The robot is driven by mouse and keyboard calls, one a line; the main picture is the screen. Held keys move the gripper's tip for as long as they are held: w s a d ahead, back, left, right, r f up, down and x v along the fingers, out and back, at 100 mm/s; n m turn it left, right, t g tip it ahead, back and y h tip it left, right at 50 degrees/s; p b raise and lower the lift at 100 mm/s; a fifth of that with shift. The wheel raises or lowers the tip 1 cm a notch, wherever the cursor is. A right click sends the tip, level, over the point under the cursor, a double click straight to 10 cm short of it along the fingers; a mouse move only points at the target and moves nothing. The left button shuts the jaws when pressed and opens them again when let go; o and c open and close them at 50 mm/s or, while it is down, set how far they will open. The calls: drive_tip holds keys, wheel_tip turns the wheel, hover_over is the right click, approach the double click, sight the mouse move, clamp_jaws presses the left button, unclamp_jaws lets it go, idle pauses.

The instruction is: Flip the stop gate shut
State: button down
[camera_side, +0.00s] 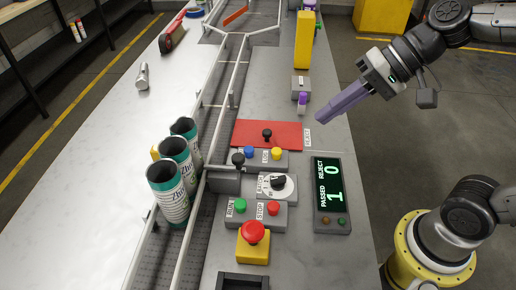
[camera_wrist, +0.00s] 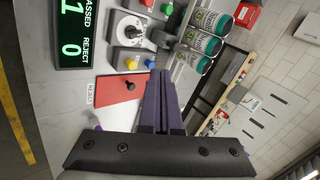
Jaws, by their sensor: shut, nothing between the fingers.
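A grey block with a black-knobbed lever (camera_side: 238,159) stands at the conveyor's right rail, beside the nearest cans. It looks like the stop gate, but I cannot tell whether it is open or shut. Several printed cans (camera_side: 168,192) stand in a row on the conveyor (camera_side: 205,130); they also show in the wrist view (camera_wrist: 204,43). My gripper (camera_side: 322,119) is shut and empty, held in the air to the right of the red plate (camera_side: 285,135), well apart from the lever. In the wrist view my gripper's purple fingers (camera_wrist: 160,78) are together, beside the plate's black knob (camera_wrist: 129,87).
A control panel with buttons, a dial (camera_side: 278,184) and a red emergency button (camera_side: 253,232) lies beside the conveyor. A counter display (camera_side: 329,195) reads passed 1, reject 0. A yellow post (camera_side: 303,40) and a grey box (camera_side: 300,85) stand farther back.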

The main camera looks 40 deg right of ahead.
drive_tip(key=shift+w+a+f+m+g+y, duration=0.15)
drive_tip(key=shift+w+a+f+m, duration=0.1)
drive_tip(key=shift+w+f, duration=0.3)
drive_tip(key=shift+w+a+f+m+g+y, duration=0.15)
drive_tip(key=shift+w+f+m, duration=0.1)
drive_tip(key=shift+w+f, duration=0.3)
drive_tip(key=x, duration=1)
drive_tip(key=shift+s+f, duration=0.1)
drive_tip(key=shift+f, duration=0.05)
drive_tip(key=shift+w+a+f, duration=0.15)
drive_tip(key=shift+w+a, duration=1.05)
drive_tip(key=shift+a, duration=0.3)
